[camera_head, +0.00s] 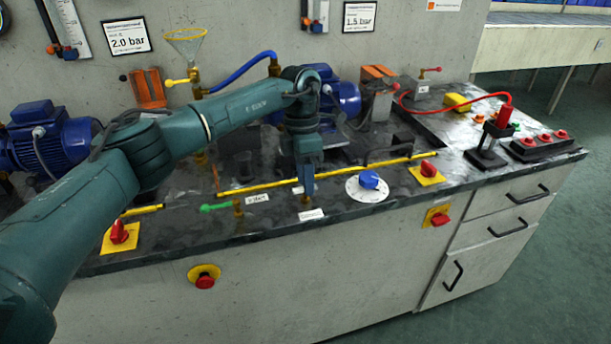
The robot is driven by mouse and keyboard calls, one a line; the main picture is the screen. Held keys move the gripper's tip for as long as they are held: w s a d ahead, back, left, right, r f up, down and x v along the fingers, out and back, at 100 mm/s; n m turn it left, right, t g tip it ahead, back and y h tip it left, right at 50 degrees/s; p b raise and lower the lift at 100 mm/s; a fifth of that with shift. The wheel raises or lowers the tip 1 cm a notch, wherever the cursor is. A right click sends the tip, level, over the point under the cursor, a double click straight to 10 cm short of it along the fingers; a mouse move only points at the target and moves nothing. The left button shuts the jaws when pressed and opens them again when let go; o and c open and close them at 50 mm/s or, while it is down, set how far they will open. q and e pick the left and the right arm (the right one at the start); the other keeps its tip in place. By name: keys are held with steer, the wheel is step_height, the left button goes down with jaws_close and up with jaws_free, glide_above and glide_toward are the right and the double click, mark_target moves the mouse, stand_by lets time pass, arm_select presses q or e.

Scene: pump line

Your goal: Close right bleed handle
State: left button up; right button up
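My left gripper (307,184) points straight down at the front of the dark worktop (350,218), above a small brass fitting (305,201) with a white label (311,215) in front of it. Any handle on this fitting is hidden behind the fingers. The fingers look close together and edge-on, so I cannot tell whether they are open or hold something. To the left, a green lever handle (216,208) lies sideways on a similar brass fitting with its own label (257,199). I cannot read either label. My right gripper is not in view.
A blue-knobbed dial (369,181) and a red knob on a yellow plate (427,171) stand to the right. A yellow pipe (260,185) runs behind the fitting. Blue motors (55,140) and a red-handled valve (430,70) are farther back.

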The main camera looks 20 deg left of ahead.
arm_select(q)
step_height(320, 180, up, 13)
steer(key=w+a, duration=0.1)
steer(key=w, duration=0.1)
steer(key=shift+a+p, duration=0.2)
steer(key=shift+p, duration=0.1)
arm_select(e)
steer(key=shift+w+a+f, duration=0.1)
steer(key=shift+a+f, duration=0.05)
